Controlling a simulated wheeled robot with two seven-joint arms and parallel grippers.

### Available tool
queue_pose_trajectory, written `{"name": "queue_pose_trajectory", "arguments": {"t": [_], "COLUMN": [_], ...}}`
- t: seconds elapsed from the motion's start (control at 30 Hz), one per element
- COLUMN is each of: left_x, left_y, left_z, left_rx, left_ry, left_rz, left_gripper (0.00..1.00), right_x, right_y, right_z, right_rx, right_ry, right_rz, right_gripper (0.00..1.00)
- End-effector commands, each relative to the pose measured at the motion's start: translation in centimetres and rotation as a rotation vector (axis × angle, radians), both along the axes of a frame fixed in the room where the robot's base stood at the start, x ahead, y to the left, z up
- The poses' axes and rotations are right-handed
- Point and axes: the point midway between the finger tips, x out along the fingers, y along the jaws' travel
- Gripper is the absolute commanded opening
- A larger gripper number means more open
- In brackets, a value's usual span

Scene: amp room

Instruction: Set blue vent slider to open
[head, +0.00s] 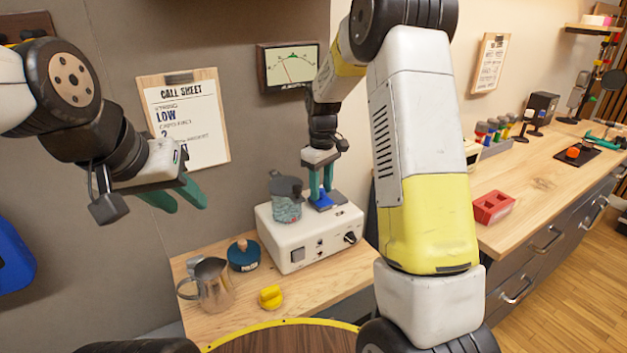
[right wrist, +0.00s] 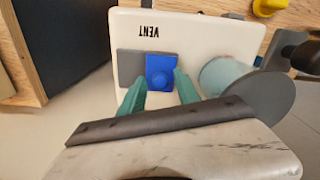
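The blue vent slider (head: 323,201) sits on a grey plate on top of the white box (head: 284,240). In the right wrist view the slider (right wrist: 162,72) is at the right end of its grey plate (right wrist: 130,66), beside the upside-down word VENT. My right gripper (head: 321,185) points down over the box. Its green fingers (right wrist: 161,80) are on either side of the slider and appear closed on it; exact contact is hard to see. My left gripper (head: 180,198) is in the air at the left, fingers apart and empty.
A lidded jar (head: 286,200) stands on the box beside my right gripper. A metal pitcher (head: 210,285), a blue round container (head: 243,256) and a yellow object (head: 270,297) are on the wooden bench in front. A call sheet (head: 186,117) and a meter (head: 289,66) hang on the wall.

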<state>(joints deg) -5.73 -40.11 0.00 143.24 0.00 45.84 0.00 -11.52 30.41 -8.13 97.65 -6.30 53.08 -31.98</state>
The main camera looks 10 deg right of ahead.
Motion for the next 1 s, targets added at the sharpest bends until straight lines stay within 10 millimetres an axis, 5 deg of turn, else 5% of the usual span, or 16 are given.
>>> {"name": "queue_pose_trajectory", "arguments": {"t": [0.2, 1.0], "left_x": [0.00, 0.00], "left_y": [0.00, 0.00], "left_z": [0.00, 0.00], "left_rx": [0.000, 0.000], "left_ry": [0.000, 0.000], "left_rz": [0.000, 0.000], "left_gripper": [0.36, 0.36], "right_x": [0.01, 0.02], "right_y": [0.01, 0.02], "right_z": [0.03, 0.09], "right_rx": [0.000, 0.000], "right_ry": [0.000, -0.001], "right_rz": [0.000, 0.000], "right_gripper": [0.00, 0.00]}}
